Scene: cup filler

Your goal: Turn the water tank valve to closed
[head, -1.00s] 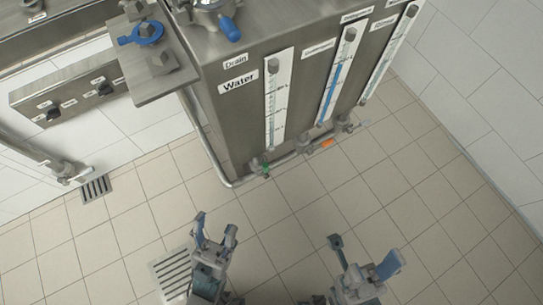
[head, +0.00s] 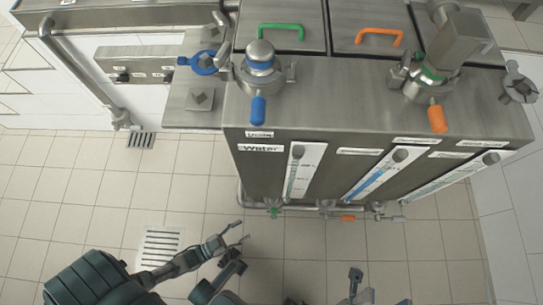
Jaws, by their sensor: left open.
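The steel tank (head: 380,108) has a section labelled Water (head: 261,148) at its left end. A valve with a blue lever (head: 258,110) sits on top above that label, its lever pointing toward me. A small valve with a green handle (head: 274,212) is at the foot of the water gauge (head: 297,172). I cannot tell which of these is the task's valve. My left gripper (head: 240,240) is open and empty, low in front of the tank and apart from both valves. My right gripper (head: 380,288) is at the bottom edge, partly cut off; its fingers look apart.
A blue ring handle (head: 205,62) stands on a side plate left of the tank. Another top valve has an orange lever (head: 438,118). A green lid handle (head: 281,31) and an orange one (head: 379,36) are behind. The tiled floor (head: 310,250) in front is clear.

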